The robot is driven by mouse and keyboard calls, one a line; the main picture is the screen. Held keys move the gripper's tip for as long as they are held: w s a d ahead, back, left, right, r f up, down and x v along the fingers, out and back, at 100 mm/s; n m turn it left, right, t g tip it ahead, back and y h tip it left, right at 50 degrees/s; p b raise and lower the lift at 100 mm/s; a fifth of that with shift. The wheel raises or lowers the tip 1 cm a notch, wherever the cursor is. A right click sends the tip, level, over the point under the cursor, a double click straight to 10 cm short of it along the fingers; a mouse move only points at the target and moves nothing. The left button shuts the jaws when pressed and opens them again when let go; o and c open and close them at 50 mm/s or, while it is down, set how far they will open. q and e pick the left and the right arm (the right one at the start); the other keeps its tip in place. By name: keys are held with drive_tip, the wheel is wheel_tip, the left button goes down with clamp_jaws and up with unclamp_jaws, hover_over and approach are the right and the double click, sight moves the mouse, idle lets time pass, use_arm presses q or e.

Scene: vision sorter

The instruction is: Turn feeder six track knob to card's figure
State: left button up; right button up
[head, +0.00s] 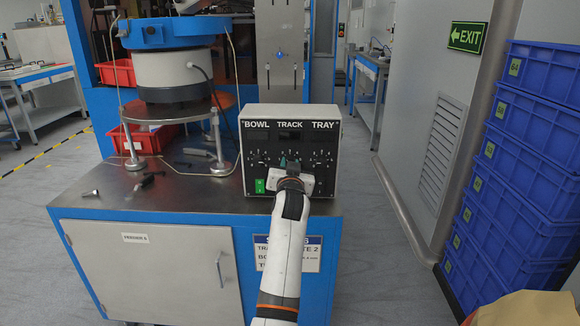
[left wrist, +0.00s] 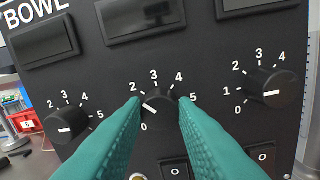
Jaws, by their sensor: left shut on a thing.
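The control box (head: 290,115) stands on the steel-topped cabinet, with BOWL, TRACK and TRAY columns. My left gripper (head: 290,168) is at its front face and hides the middle knob there. In the left wrist view, my left gripper's teal fingers (left wrist: 160,118) are shut on the black track knob (left wrist: 158,104), one at each side. The knob's white mark points left, near where 1 would be; the left finger hides that figure. The card (head: 312,254) on the cabinet front is partly hidden by my arm; its track line ends in 2. My right gripper is not in view.
The bowl knob (left wrist: 66,122) and tray knob (left wrist: 270,88) flank the track knob closely. Rocker switches (left wrist: 262,156) sit below. A bowl feeder (head: 172,65) and loose tools (head: 145,183) are on the cabinet top. Blue crates (head: 520,165) are stacked at right.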

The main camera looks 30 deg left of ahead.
use_arm(q)
drive_tip(key=shift+f, duration=0.2)
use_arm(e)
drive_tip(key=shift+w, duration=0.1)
use_arm(q)
drive_tip(key=o, duration=1)
drive_tip(key=shift+r, duration=0.1)
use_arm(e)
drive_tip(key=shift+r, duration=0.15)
